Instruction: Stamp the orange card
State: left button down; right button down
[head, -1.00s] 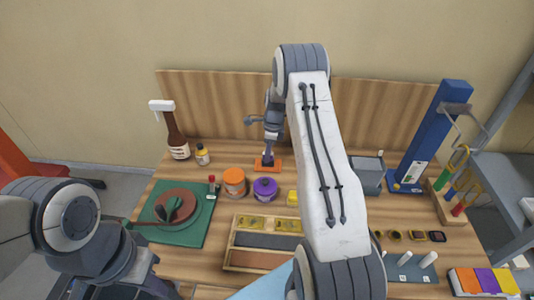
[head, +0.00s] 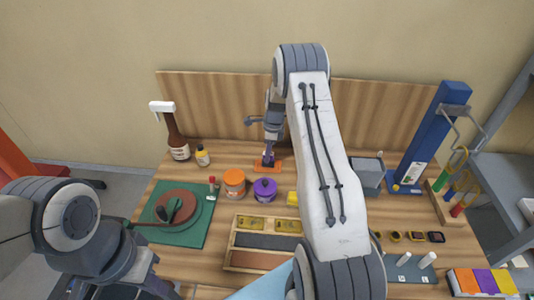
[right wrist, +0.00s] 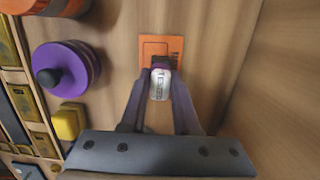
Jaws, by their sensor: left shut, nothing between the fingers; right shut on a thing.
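The orange card (head: 259,167) lies flat on the wooden table near the backboard; it also shows in the right wrist view (right wrist: 174,46), with a square outline on it. My right gripper (head: 269,150) is shut on a stamp (right wrist: 160,84), with a pale label and a dark base. The stamp is upright over the card's near part and hides it; I cannot tell whether its base touches the card. My left gripper (head: 148,284) is shut and empty at the lower left, its fingertips hard to make out.
A wooden tray (head: 226,250), a green mat (head: 190,238) and a blue upright stand (head: 428,135) are further off. My right arm hides the table's middle.

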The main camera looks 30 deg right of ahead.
jog(key=shift+r+p, duration=2.1)
jog(key=shift+r, duration=1.15)
